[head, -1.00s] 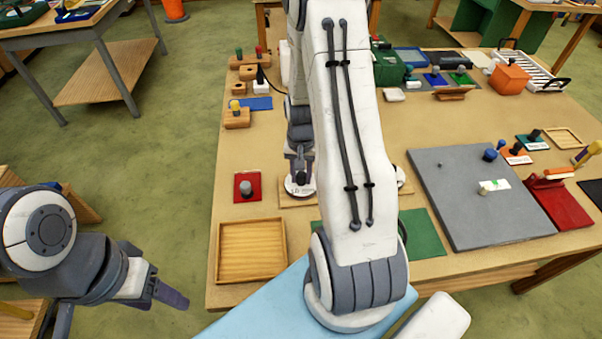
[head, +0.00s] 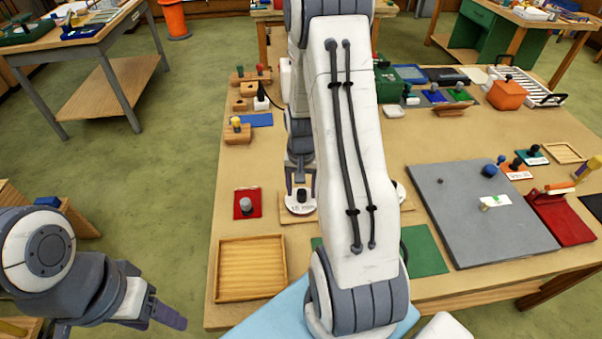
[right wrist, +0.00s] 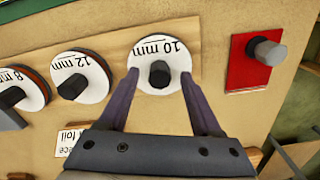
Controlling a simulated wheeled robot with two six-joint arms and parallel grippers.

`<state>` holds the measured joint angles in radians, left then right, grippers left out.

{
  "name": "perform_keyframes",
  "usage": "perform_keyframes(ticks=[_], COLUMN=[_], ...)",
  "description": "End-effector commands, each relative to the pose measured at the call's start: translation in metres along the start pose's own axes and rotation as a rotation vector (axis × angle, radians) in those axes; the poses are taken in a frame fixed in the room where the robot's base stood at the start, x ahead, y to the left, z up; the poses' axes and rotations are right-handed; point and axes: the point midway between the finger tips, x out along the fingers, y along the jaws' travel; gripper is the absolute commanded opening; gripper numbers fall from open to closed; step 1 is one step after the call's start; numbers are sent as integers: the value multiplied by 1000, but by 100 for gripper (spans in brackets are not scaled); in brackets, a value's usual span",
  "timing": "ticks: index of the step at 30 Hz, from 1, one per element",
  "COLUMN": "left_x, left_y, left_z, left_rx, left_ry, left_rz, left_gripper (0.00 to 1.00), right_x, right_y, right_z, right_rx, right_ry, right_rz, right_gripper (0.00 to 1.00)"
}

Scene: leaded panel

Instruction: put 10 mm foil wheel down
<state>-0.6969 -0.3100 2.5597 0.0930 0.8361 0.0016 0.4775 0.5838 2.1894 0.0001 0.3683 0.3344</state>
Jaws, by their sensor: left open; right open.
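The 10 mm foil wheel (right wrist: 160,52) is a white disc with a dark knob, lying on a wooden board (right wrist: 118,42). In the head view the disc (head: 299,208) shows just below my right gripper (head: 300,183). In the right wrist view my right gripper (right wrist: 159,82) is open, one finger on each side of the knob, and holds nothing. The fingertips overlap the disc's edges in the picture; I cannot tell whether they touch it. My left gripper (head: 172,315) is open and empty, off the table at lower left.
The 12 mm wheel (right wrist: 88,88) and the 8 mm wheel (right wrist: 22,90) lie on the same board. A red plate with a grey knob (head: 247,203) is left of the 10 mm wheel. An empty wooden tray (head: 250,268) lies in front. A grey board (head: 475,225) is at right.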

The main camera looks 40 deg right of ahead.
Motion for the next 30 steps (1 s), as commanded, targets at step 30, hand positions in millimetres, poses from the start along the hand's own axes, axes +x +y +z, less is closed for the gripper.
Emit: perform_keyframes(ticks=[30], left_x=[17], left_y=[-1], left_z=[1], left_rx=[1], left_ry=[0], left_rz=[0], left_gripper=[59], right_x=[-122], right_y=[-48], right_z=[46], right_rx=[-216], right_ry=[6], right_rz=[-13], right_gripper=[66])
